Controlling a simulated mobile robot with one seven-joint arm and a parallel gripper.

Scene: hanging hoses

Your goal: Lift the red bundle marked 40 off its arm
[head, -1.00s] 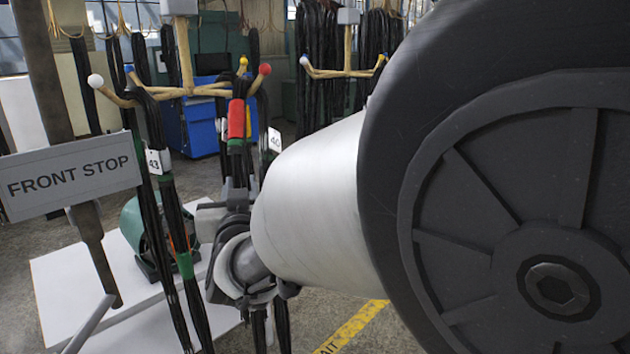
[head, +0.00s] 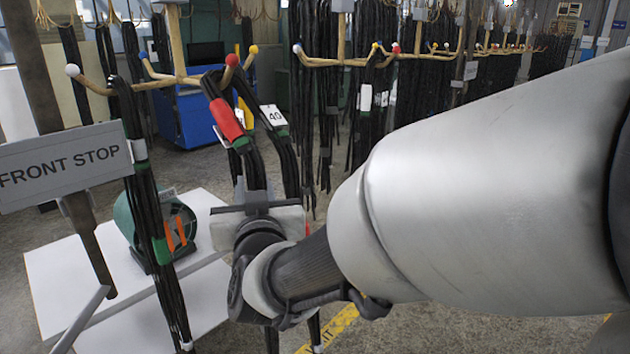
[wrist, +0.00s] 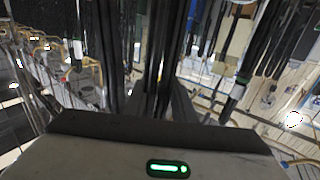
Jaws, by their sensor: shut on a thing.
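The red bundle (head: 226,118) is a loop of black hoses with a red wrap near its top. It leans, its top to the left, at the red-tipped arm (head: 232,62) of the wooden rack. I cannot tell whether its loop still rests on that arm. My gripper (head: 257,197) is shut on the black hoses below the wrap. In the wrist view, dark hoses (wrist: 158,50) run up between the fingers of my gripper (wrist: 158,100), whose tips are partly hidden.
A black bundle with a green band (head: 160,250) hangs left on the white-tipped arm (head: 73,71). A yellow-tipped arm (head: 252,50) lies close behind. The FRONT STOP sign (head: 66,165) stands at left. A green reel (head: 160,230) sits on a white board. More hose racks stand behind.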

